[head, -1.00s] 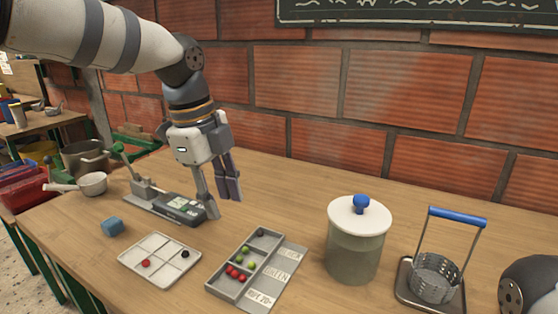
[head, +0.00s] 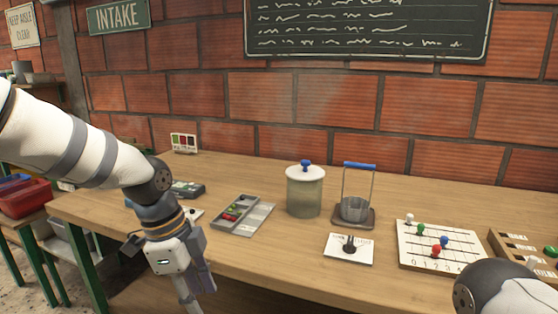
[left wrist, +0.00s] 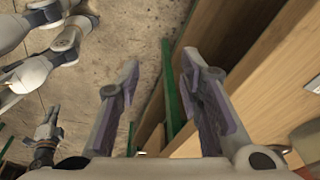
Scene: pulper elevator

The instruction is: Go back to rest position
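My left gripper (head: 190,300) hangs in front of the table's front edge at the lower left of the head view. In the left wrist view its two fingers (left wrist: 163,85) are apart with nothing between them, over the floor beside the table edge. My right arm shows only as a rounded link at the bottom right of the head view; its gripper is outside that view. In the left wrist view, small dark and grey arm parts at the lower left may include the right gripper, too unclear to judge.
A slotted wooden board (head: 510,240) is at far right. Red bins (head: 25,200) stand left; a brick wall is behind.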

